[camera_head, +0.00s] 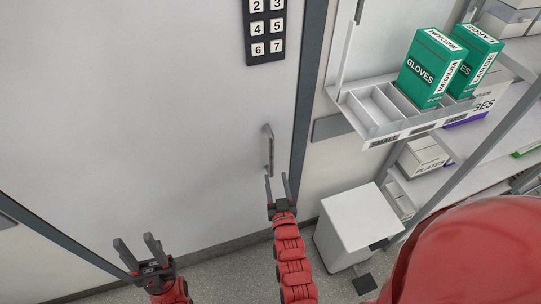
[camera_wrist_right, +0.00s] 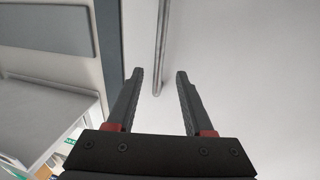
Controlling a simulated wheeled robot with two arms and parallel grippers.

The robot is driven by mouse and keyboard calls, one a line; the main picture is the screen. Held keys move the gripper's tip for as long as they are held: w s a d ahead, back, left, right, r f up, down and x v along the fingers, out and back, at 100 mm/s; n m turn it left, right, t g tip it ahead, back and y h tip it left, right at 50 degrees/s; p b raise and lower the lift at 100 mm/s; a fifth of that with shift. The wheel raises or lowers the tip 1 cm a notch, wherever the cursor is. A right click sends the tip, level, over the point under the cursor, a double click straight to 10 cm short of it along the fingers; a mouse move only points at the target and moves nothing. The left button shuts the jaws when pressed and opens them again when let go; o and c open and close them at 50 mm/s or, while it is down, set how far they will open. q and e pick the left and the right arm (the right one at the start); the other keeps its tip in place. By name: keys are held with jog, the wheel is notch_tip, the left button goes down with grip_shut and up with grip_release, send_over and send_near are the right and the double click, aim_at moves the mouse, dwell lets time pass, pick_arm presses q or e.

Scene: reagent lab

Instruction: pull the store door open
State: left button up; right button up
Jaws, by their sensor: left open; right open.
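The store door (camera_head: 150,110) is a wide pale grey panel and looks shut in its dark frame. Its handle (camera_head: 269,150) is a slim upright metal bar near the right edge of the door. My right gripper (camera_head: 278,183) is open, just below the handle in the head view. In the right wrist view the handle (camera_wrist_right: 160,50) comes down between the two open fingertips (camera_wrist_right: 157,74), beyond them; nothing is gripped. My left gripper (camera_head: 139,246) is open and empty, low at the left in front of the door.
A keypad (camera_head: 265,32) is on the door's upper part. Right of the frame, a wall rack (camera_head: 375,130) holds green glove boxes (camera_head: 432,68). A white bin (camera_head: 355,225) stands on the floor below. Shelves (camera_head: 480,145) fill the far right.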

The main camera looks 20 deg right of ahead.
aim_at(272, 157)
jog(key=w, duration=0.3)
jog(key=w+d+b, duration=0.1)
jog(key=w, duration=0.6)
jog(key=shift+w+d, duration=0.3)
jog(key=shift+d, duration=0.1)
grip_shut()
jog(key=shift+r, duration=0.1)
dwell(0.7)
